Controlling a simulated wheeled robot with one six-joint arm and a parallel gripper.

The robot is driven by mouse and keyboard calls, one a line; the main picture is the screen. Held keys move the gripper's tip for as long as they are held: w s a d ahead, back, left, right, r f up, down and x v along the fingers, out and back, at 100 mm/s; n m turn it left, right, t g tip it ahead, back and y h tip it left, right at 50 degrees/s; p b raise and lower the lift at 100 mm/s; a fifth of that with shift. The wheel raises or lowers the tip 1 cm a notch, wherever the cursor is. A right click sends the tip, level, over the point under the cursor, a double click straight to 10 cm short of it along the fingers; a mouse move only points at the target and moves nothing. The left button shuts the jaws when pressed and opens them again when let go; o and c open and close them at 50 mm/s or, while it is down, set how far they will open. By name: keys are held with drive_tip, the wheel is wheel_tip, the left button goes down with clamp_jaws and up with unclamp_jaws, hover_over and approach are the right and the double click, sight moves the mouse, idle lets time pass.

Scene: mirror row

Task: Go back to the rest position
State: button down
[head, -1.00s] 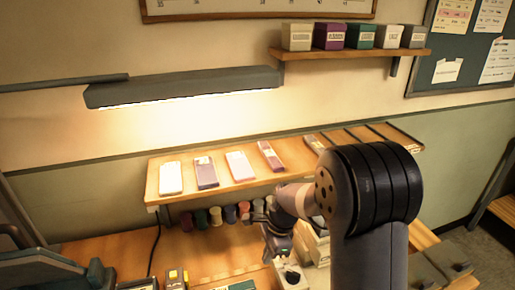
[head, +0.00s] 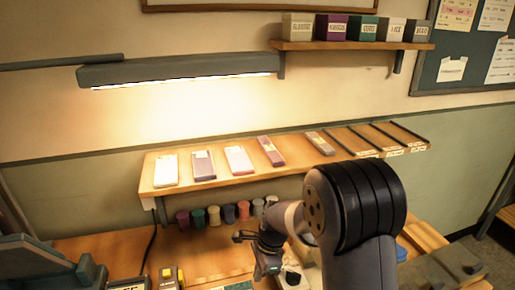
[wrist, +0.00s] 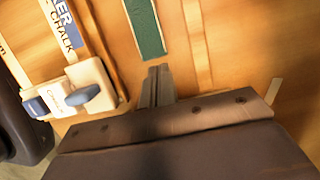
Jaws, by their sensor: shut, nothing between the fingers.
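My gripper (wrist: 158,72) is shut and empty, its two fingers side by side in the wrist view. In the head view my gripper (head: 267,270) points down over the bench, below the sloped shelf and left of the thick black arm joint. In the wrist view a green strip (wrist: 145,28) lies on the wood just beyond the fingertips. I cannot tell how high the fingers are above the wood.
The sloped shelf (head: 150,187) holds several flat pieces and dark dividers. Coloured spools (head: 214,216) stand beneath it. A lamp (head: 180,70) and a box shelf (head: 350,45) are above. A chalk-labelled holder (wrist: 92,88) is left of the fingers.

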drive_tip(key=shift+b+x, duration=0.3)
drive_tip(key=shift+x, duration=0.45)
drive_tip(key=shift+r, duration=0.1)
